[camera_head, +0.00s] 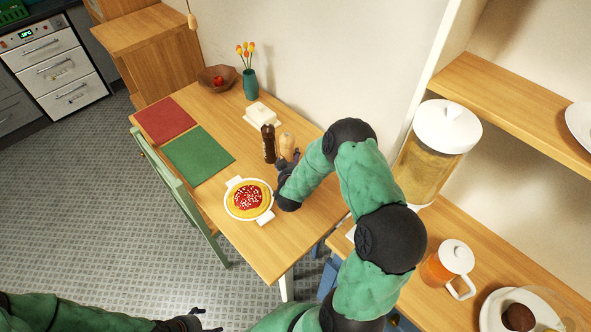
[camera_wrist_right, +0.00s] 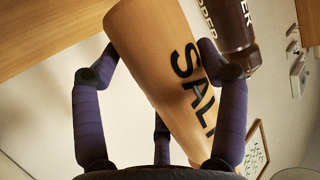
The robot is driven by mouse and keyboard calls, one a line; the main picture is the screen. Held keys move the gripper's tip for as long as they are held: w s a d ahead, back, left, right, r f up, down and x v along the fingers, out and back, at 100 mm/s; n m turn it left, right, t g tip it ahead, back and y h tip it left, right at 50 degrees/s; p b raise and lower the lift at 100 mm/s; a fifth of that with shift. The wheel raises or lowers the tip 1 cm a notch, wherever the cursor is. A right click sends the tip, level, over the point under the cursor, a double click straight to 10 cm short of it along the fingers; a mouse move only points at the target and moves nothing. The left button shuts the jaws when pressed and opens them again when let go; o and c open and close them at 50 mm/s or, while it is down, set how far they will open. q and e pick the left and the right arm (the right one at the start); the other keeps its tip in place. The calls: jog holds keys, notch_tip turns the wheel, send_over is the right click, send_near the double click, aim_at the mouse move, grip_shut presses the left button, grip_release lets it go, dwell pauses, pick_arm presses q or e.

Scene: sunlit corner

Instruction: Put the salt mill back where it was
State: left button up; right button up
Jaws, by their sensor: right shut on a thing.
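The salt mill (camera_head: 287,146) is light wood and stands at the wall side of the dining table. In the right wrist view the salt mill (camera_wrist_right: 165,65), with dark "SALT" lettering, fills the space between my fingers. My right gripper (camera_head: 287,164) is shut on it. The dark brown pepper mill (camera_head: 268,143) stands just left of the salt mill; it also shows in the right wrist view (camera_wrist_right: 232,30). I cannot tell whether the salt mill touches the table. My left gripper (camera_head: 207,321) is at the bottom edge, apart from everything; its fingers look spread.
A white butter dish (camera_head: 263,115), a teal vase (camera_head: 250,84) and a wooden bowl (camera_head: 207,80) stand along the wall. Red (camera_head: 163,121) and green (camera_head: 198,155) mats lie left. Shelves (camera_head: 520,105) stand right.

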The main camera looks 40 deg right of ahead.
jog(key=shift+w+d+f, duration=0.2)
jog(key=shift+d+f, duration=0.8)
jog(key=shift+f, duration=0.15)
jog(key=shift+d+f+b, duration=0.15)
jog(key=shift+f+b, duration=0.3)
jog(key=shift+f, duration=0.45)
jog(key=shift+d+f+b, duration=0.1)
jog(key=shift+f+b, duration=0.3)
jog(key=shift+f, duration=0.45)
jog(key=shift+f, duration=0.15)
jog(key=o, duration=1.4)
